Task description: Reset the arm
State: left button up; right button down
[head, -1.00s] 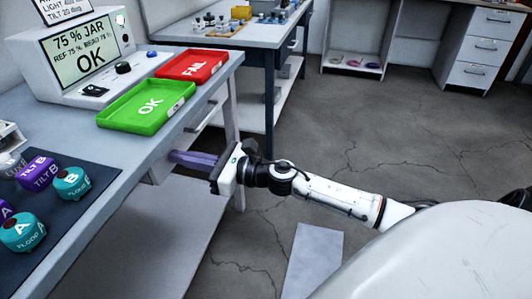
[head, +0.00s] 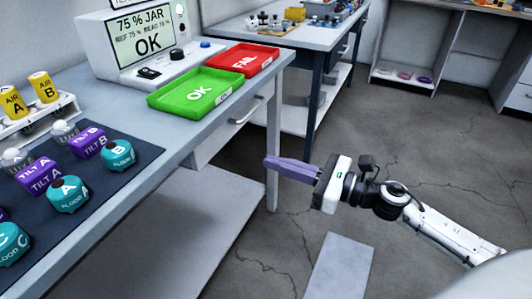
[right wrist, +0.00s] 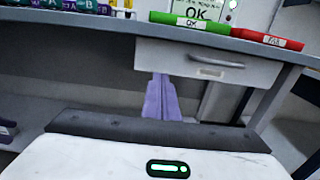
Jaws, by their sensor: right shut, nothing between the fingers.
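My right gripper (head: 268,164) is shut and empty, its purple fingers together. It hangs in free air beside the table's leg, below the tabletop edge and right of the table in the head view. In the right wrist view its fingers (right wrist: 163,98) point toward the drawer (right wrist: 207,62) under the tabletop, and nothing is between them. The right arm (head: 440,230) reaches in from the lower right. My left gripper is not seen.
The table (head: 205,128) bears a green OK tray (head: 163,105), a red FAIL tray (head: 272,52), a tester reading "75 % JAR OK" (head: 100,45), and a dark mat (head: 110,175) with several purple and teal sensors. A second bench (head: 318,40) stands behind. Open floor (head: 410,150) lies right.

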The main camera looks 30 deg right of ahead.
pick_arm(q)
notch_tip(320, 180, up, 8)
jog(key=p, duration=1.2)
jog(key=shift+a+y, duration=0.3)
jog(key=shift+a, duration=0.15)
pick_arm(e)
jog(key=s+a+f+n+g+h, duration=0.3)
jog(key=s+f+n, duration=0.5)
jog(key=n, duration=0.7)
jog(key=s+a+f+n+g+h, duration=0.3)
jog(key=s+a+f+n, duration=0.5)
jog(key=n, duration=0.8)
jog(key=s+f+h, duration=0.1)
jog(key=s, duration=0.2)
jog(key=shift+s+h, duration=0.2)
jog(key=shift+h, duration=0.2)
